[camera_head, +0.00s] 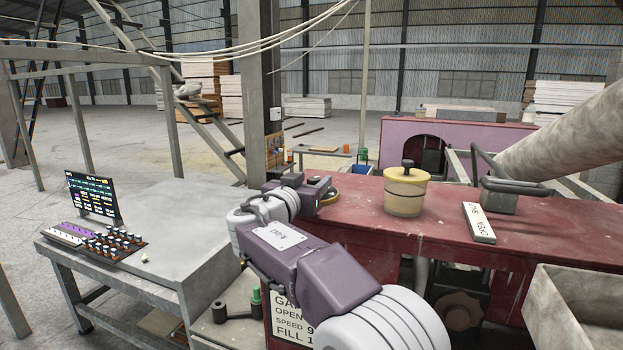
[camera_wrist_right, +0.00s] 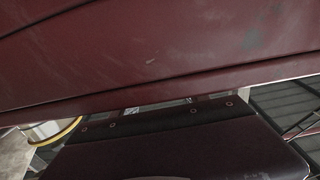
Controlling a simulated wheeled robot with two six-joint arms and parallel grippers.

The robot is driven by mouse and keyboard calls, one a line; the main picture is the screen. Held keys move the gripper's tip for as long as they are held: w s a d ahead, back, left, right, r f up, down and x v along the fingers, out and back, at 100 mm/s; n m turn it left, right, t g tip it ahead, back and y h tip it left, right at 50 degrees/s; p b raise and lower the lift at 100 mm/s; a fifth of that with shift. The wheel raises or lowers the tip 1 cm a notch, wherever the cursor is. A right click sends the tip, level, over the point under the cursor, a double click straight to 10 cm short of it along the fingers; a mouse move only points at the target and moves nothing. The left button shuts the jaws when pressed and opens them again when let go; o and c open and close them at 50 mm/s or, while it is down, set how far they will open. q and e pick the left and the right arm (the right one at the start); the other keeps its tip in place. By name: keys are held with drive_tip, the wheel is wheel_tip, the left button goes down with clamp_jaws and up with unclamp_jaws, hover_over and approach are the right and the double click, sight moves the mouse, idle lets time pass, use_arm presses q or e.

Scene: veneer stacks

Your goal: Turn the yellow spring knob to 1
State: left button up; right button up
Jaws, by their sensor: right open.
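No thing in view is clearly marked as the yellow spring knob. A low yellow ring-shaped piece (camera_head: 329,198) lies at the left end of the red bench, partly hidden behind my right gripper. I cannot make out a scale or a 1 on it. My right gripper (camera_head: 318,191) is beside it, over the bench edge. Its fingers hardly show, and nothing is seen between them. In the right wrist view, a red surface (camera_wrist_right: 150,50) fills the top, and a pale round thing with a yellow rim (camera_wrist_right: 57,133) shows at the left. My left gripper is out of view.
A yellow-lidded pot (camera_head: 405,191), a white lettered block (camera_head: 479,222) and a grey handled piece (camera_head: 512,193) stand on the red bench (camera_head: 440,214). A grey table (camera_head: 160,215) at left bears a screen (camera_head: 94,196) and a panel of small knobs (camera_head: 97,242).

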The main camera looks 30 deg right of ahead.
drive_tip(key=shift+a+r, duration=0.1)
drive_tip(key=shift+a, duration=0.25)
drive_tip(key=c, duration=0.5)
drive_tip(key=shift+s+d, duration=0.15)
drive_tip(key=shift+s, duration=0.05)
drive_tip(key=c, duration=0.5)
drive_tip(key=shift+s+d, duration=0.25)
drive_tip(key=shift+d, duration=0.1)
clamp_jaws()
drive_tip(key=shift+w+a+r, duration=0.1)
drive_tip(key=shift+w+a, duration=0.1)
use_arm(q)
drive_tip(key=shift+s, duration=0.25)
use_arm(e)
drive_tip(key=shift+d, duration=0.1)
drive_tip(key=shift+s, duration=0.1)
drive_tip(key=shift+r, duration=0.1)
